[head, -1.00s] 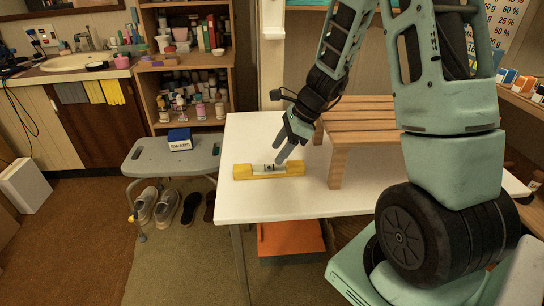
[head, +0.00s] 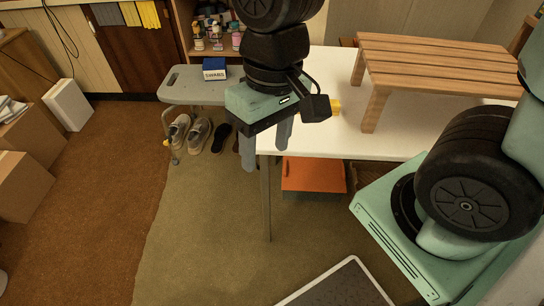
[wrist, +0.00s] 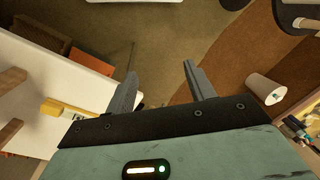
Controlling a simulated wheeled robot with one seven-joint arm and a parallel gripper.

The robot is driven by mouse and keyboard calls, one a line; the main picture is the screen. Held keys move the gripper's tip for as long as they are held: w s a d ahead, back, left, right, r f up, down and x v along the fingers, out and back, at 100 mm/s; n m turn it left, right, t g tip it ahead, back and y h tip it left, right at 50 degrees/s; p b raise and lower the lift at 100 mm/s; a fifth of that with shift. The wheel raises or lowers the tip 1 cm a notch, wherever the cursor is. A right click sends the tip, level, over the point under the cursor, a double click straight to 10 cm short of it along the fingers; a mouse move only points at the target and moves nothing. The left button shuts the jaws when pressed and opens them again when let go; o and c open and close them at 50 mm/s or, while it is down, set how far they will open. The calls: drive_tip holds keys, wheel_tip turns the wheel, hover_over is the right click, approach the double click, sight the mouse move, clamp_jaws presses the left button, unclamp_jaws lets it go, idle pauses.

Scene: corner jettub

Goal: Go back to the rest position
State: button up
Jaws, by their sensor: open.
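My gripper (head: 266,150) hangs with its fingers pointing down, in front of the white table's (head: 330,145) left front edge in the head view. Its two grey fingers are apart with nothing between them; the wrist view also shows the open fingers (wrist: 158,85) over the floor. A yellow block (head: 335,107) lies on the table, mostly hidden behind my gripper in the head view. In the wrist view the yellow piece (wrist: 54,108) shows at the left on the white tabletop.
A wooden slatted stand (head: 440,65) is on the table. A grey stool (head: 187,90) with a blue swabs box (head: 215,68) is left of the table, with shoes (head: 190,132) beneath. An orange box (head: 313,175) is under the table. Floor at front left is clear.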

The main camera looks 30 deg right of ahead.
drive_tip(key=s+n, duration=0.1)
drive_tip(key=s+a+n, duration=0.1)
drive_tip(key=n, duration=0.1)
drive_tip(key=s+n, duration=0.2)
drive_tip(key=shift+a+r+t+h, duration=0.1)
drive_tip(key=shift+a+t+h, duration=0.15)
drive_tip(key=shift+t+h, duration=0.15)
drive_tip(key=shift+w, duration=0.1)
wheel_tip(320, 180, up, 12)
drive_tip(key=p, duration=1.2)
